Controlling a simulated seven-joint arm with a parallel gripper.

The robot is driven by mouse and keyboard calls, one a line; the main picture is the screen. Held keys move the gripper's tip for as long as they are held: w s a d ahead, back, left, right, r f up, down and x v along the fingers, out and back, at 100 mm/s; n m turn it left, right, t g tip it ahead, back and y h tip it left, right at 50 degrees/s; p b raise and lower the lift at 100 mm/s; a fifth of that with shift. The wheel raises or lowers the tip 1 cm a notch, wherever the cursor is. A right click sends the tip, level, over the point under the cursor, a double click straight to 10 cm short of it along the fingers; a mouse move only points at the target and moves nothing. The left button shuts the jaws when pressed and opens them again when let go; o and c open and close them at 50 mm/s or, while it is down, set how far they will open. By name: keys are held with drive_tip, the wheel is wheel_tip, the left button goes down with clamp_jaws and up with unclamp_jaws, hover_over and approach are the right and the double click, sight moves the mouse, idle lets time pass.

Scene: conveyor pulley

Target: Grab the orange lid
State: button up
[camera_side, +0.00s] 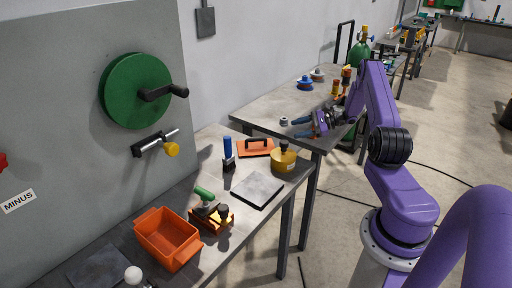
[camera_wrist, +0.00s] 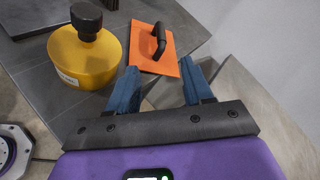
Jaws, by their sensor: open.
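The orange lid (camera_side: 246,152) is a flat orange plate with a black bar handle (camera_side: 258,142). It lies on the near workbench, close to the bench's far end by the wall. In the wrist view the lid (camera_wrist: 143,52) is just ahead of my fingertips, with its handle (camera_wrist: 159,40) standing on top. My gripper (camera_side: 297,128) is to the right of the lid in the side view, above the gap between the benches. Its two blue fingers are apart with nothing between them, and my gripper (camera_wrist: 158,72) is not touching the lid.
A yellow round container (camera_wrist: 82,58) with a black knob stands left of the lid in the wrist view. A blue-handled stamp (camera_side: 228,155), a grey plate (camera_side: 258,190) and an orange bin (camera_side: 167,238) share the bench. A second bench (camera_side: 285,108) stands behind.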

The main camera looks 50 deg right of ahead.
approach(260, 138)
drive_tip(key=x, duration=0.5)
drive_tip(key=shift+w+a, duration=0.15)
drive_tip(key=shift+a, duration=0.05)
drive_tip(key=shift+x, duration=2.45)
drive_tip(key=shift+d, duration=0.1)
clamp_jaws()
